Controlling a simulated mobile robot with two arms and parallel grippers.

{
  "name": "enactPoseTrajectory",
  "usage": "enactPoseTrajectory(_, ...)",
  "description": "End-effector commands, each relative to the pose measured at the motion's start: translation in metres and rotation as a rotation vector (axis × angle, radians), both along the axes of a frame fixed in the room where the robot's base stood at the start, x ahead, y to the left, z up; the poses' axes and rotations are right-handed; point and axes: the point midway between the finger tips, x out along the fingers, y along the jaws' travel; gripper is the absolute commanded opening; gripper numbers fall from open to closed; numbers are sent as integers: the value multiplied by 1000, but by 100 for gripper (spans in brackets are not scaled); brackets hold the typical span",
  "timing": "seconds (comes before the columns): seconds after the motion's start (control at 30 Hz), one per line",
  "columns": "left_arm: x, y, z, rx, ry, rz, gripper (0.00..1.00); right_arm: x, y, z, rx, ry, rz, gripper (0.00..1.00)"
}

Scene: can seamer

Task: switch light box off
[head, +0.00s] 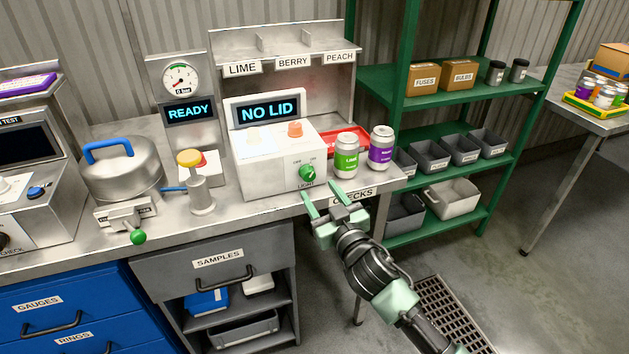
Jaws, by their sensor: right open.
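The light box (264,174) is a white box on the steel bench with a display (267,110) reading NO LID. On its front right is a green rotary knob (308,174) with small markings above and LIGHT below. The knob's exact pointing direction is too small to tell. My left gripper is not in view.
A green can (346,158) and a purple can (381,150) stand right of the box, near a red tray (340,139). A yellow-topped post (195,180) and a steel pot (121,170) stand left. A green shelf (440,103) is at right.

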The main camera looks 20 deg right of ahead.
Motion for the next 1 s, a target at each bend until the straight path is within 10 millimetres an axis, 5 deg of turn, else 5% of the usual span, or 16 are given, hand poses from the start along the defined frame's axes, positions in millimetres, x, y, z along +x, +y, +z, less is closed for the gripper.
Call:
enactPoseTrajectory(0.3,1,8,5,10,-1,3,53,50,3,1,-2,1,-1,53)
enactPoseTrajectory(0.7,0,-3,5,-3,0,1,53,60,4,-1,-1,2,0,53)
enactPoseTrajectory(0.73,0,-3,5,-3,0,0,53,60,4,-1,-1,2,0,51)
enactPoseTrajectory(0.9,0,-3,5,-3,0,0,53,60,4,-1,-1,2,0,3)
enactPoseTrajectory(1.0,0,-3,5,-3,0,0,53,60,4,-1,-1,2,0,0)
